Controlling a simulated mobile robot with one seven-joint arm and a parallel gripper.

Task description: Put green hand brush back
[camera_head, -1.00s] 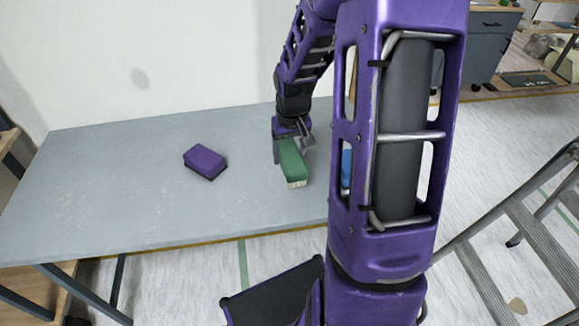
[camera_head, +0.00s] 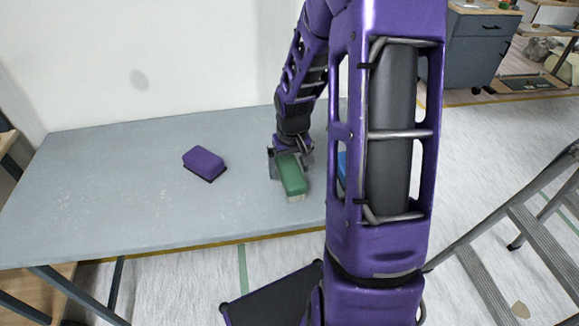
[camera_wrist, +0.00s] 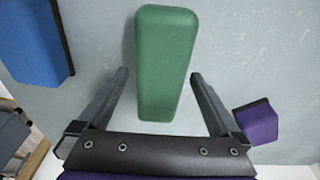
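The green hand brush (camera_head: 291,174) is on the grey table, with its long side running toward the front edge. Pale bristles show at its near end. My gripper (camera_head: 290,165) is over its far part. In the wrist view the brush (camera_wrist: 165,60) lies between my two fingers, and my gripper (camera_wrist: 159,75) is open with a gap on each side. I cannot tell exactly how far down the fingers reach beside it.
A step ladder (camera_head: 520,225) stands on the floor at right. The table's left part is clear.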

